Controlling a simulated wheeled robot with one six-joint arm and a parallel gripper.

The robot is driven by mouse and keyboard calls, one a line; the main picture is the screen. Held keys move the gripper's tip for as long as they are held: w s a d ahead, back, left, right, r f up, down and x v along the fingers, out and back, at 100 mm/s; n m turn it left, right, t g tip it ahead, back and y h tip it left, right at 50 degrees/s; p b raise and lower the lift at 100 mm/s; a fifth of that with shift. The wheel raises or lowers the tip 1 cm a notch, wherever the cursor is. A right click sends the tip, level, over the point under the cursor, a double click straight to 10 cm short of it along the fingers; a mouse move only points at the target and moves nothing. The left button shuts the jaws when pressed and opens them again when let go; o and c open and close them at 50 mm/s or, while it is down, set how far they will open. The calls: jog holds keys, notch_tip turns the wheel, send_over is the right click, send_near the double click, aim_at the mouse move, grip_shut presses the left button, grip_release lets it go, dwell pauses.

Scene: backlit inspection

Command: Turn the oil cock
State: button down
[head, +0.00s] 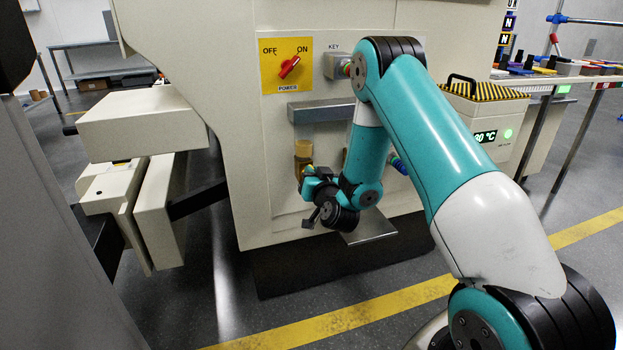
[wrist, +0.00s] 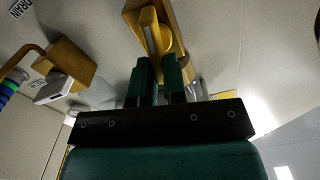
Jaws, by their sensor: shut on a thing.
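The oil cock (head: 303,150) is a brass fitting low on the cream machine front, below a grey ledge. In the wrist view the brass body of the oil cock (wrist: 178,40) stands at the top centre, with its lever between my fingertips. My gripper (head: 306,174) is against the lower part of the cock. In the wrist view my gripper (wrist: 157,66) has both teal fingers upright and close together, shut on the lever. The fingers hide the lever's lower end. The cock's own label is not readable.
A second brass fitting (wrist: 68,65) with a bent pipe stands at the left, near a DRAIN label (wrist: 23,9). A red power switch (head: 289,67) sits on a yellow plate above. The grey ledge (head: 322,109) and a lower metal tray (head: 372,232) jut out nearby.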

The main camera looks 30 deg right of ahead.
jog(key=shift+s+d+f+m+b, duration=0.1)
jog(key=shift+d+f+m+b, duration=0.2)
jog(key=shift+m+b, duration=1.5)
jog(key=shift+s+d+f+m+b, duration=0.1)
jog(key=shift+d+f+m+b, duration=0.2)
jog(key=shift+m, duration=3.05)
jog(key=shift+s+d+f+m+b, duration=0.15)
jog(key=shift+f+m+b, duration=0.2)
jog(key=shift+m+b, duration=1.5)
jog(key=shift+m+p, duration=0.75)
jog(key=shift+m, duration=0.05)
jog(key=c, duration=1.2)
grip_release()
